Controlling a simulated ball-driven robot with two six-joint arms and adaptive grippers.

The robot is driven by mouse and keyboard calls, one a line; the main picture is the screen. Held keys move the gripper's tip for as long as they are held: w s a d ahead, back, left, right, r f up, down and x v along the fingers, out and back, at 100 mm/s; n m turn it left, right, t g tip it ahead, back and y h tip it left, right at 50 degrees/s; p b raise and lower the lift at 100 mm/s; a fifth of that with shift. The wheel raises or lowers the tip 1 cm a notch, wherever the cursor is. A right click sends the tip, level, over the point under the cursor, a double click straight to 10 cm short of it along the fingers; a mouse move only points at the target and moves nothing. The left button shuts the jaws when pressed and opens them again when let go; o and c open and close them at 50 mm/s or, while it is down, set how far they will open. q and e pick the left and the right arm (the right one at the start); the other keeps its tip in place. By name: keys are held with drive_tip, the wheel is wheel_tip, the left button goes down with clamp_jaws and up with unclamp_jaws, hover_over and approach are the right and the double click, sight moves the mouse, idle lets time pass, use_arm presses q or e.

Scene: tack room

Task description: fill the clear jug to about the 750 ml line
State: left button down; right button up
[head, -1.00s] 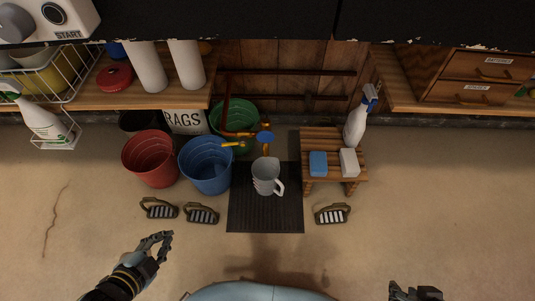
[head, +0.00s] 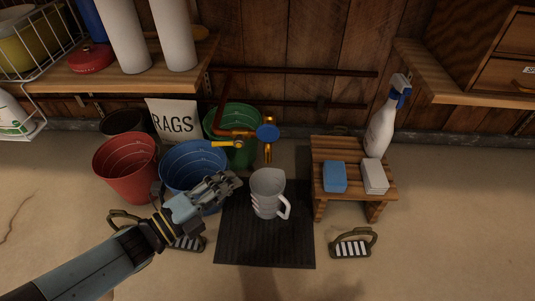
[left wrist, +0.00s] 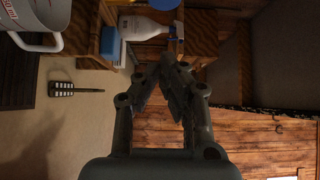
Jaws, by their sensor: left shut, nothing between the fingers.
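The clear jug (head: 267,196) stands upright on the black mat, its handle towards the lower right. Its markings and any water inside cannot be made out in the head view. Part of it with red markings shows in the left wrist view (left wrist: 32,20). A brass tap with a blue round handle (head: 268,132) is on the pipe behind the jug, its spout just above the jug in the picture; no stream shows. A yellow lever (head: 228,143) sits left of it. My left gripper (head: 236,183) is shut and empty, left of the jug, before the blue bucket. My right gripper is out of view.
The black mat (head: 265,248) lies on the floor. A blue bucket (head: 192,160), red bucket (head: 125,165) and green bucket (head: 225,120) stand left. A wooden stool (head: 335,150) at right bears a blue block, a white block and a spray bottle (head: 382,128).

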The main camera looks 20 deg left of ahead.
sight(268, 131)
use_arm(q)
drive_tip(key=shift+w, duration=0.1)
